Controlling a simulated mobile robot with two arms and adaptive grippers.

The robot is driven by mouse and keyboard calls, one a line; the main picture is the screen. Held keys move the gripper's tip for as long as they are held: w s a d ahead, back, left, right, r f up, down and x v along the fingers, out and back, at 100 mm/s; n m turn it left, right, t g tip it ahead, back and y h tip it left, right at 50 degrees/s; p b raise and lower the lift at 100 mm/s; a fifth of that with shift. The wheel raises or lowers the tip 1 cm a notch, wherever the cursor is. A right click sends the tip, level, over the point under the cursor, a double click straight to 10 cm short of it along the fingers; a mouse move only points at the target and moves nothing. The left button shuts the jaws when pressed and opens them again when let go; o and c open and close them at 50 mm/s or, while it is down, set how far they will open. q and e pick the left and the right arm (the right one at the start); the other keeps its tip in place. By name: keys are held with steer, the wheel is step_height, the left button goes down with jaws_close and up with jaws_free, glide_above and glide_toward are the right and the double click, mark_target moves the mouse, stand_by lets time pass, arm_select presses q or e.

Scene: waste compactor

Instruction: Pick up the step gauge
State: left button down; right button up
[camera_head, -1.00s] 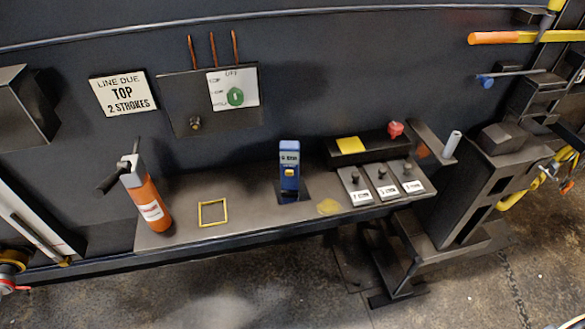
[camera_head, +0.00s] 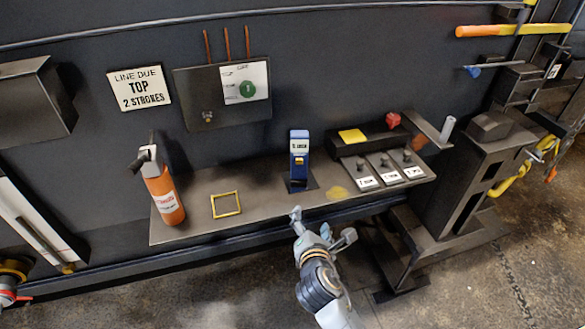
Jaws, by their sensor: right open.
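No label that I can read names the step gauge. My right gripper (camera_head: 323,224) is open and empty, in front of the shelf's front edge, below the blue device in the picture. It is apart from both. My left gripper is out of view.
The shelf (camera_head: 262,201) also carries an orange cylinder (camera_head: 164,193) with a black handle and a yellow square frame (camera_head: 226,204). A yellow pad (camera_head: 352,136) and a red knob (camera_head: 393,119) are at the back right. A dark stand (camera_head: 461,170) rises at the right.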

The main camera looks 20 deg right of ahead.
mark_target(299, 150)
step_height(299, 150, up, 12)
steer(key=w+a+n+t+h, duration=0.1)
steer(key=w+a+n+t, duration=0.1)
steer(key=n+t, duration=0.35)
steer(key=shift+n+g, duration=0.85)
steer(key=x, duration=0.8)
steer(key=shift+w+a+r+p, duration=0.1)
steer(key=shift+a+r+p, duration=0.15)
steer(key=shift+p, duration=0.05)
steer(key=shift+f+x, duration=0.2)
steer(key=shift+x, duration=1.3)
steer(key=shift+f+x, duration=0.2)
steer(key=shift+x, duration=1.3)
steer(key=shift+c, duration=0.2)
steer(key=shift+r, duration=0.1)
steer(key=c, duration=1.4)
